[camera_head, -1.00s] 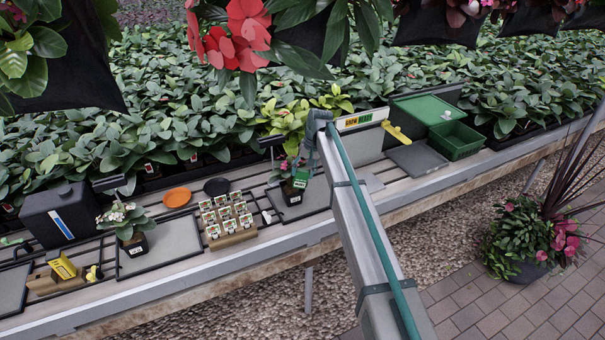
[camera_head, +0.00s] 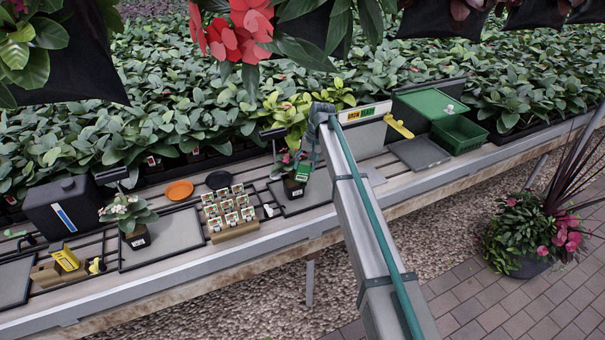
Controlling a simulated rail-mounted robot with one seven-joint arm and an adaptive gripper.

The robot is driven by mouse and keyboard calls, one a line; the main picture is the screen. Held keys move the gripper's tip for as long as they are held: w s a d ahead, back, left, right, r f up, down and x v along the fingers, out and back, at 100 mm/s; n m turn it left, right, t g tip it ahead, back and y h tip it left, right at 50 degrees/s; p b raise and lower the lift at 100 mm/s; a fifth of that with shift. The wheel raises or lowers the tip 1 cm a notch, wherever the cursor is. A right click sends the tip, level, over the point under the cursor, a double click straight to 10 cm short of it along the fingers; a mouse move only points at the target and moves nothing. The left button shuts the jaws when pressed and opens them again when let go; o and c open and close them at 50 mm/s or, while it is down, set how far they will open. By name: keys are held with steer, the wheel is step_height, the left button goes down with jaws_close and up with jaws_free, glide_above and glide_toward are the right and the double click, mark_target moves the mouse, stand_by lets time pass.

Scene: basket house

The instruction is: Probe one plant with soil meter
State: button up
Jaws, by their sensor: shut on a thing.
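A small plant with pink flowers in a black pot (camera_head: 293,188) stands on a grey mat at the middle of the bench. My gripper (camera_head: 304,160) is just above and to the right of this pot, partly hidden by my arm. It is shut on a small green device (camera_head: 303,171), which looks like the soil meter. The device overlaps the plant in the picture. Its lower end is hidden, so I cannot tell whether it is in the soil. Another plant with whitish flowers (camera_head: 122,209) stands in a black pot on the left mat.
A wooden rack of small labelled packets (camera_head: 232,232) stands between the mats. Orange (camera_head: 179,190) and black (camera_head: 217,180) saucers lie behind it. A black canister (camera_head: 63,209) and yellow device (camera_head: 66,257) are at left. A green crate (camera_head: 457,134) is at right. Hanging plants crowd above.

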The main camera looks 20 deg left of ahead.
steer(key=shift+r, duration=0.15)
stand_by(0.5)
steer(key=shift+p+v, duration=1.7)
steer(key=shift+v, duration=2.45)
